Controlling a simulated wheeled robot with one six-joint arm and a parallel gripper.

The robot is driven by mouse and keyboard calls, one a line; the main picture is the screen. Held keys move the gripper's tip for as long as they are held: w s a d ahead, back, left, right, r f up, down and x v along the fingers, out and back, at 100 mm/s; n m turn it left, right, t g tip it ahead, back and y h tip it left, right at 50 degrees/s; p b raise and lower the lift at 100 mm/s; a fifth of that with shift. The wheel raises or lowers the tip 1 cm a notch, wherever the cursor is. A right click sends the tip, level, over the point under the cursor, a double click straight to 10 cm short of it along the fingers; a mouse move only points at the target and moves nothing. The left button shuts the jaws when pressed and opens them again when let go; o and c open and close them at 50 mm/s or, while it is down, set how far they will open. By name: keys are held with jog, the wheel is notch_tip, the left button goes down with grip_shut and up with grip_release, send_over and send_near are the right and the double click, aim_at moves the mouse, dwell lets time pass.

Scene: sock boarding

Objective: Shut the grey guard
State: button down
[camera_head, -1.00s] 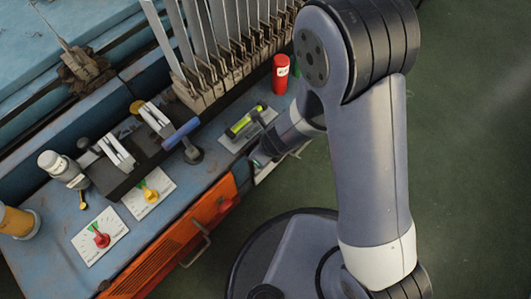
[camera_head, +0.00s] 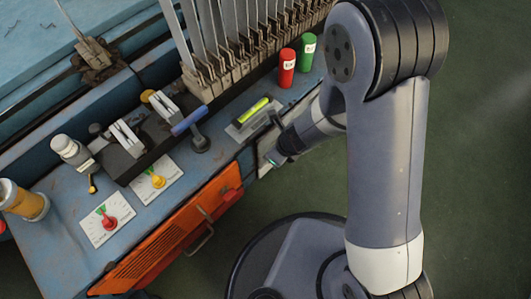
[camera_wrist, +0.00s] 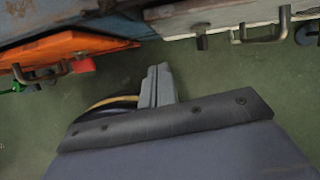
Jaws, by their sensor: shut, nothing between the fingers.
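A pale grey panel with a bar handle, which looks like the grey guard (camera_wrist: 215,16), shows at the upper right of the wrist view. In the head view a strip of it (camera_head: 265,165) shows right of the orange panel, partly hidden behind my gripper. I cannot tell how far open it stands. My gripper (camera_head: 274,160) is shut and empty, close in front of the bench there. In the wrist view its fingers (camera_wrist: 158,72) are together, below the panel in the picture, with green floor showing between. I cannot tell from the head view whether they touch it.
An orange panel (camera_head: 165,248) with a bar handle is on the bench front to the left. The bench top holds a red knob (camera_head: 109,222), a yellow knob (camera_head: 157,181), a blue-handled lever (camera_head: 188,121), a red cylinder (camera_head: 287,68) and a green cylinder (camera_head: 308,50). Open green floor lies right.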

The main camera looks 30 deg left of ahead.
jog(key=p+v, duration=0.5)
jog(key=v, duration=0.4)
jog(key=shift+r, duration=0.3)
jog(key=shift+d, duration=0.1)
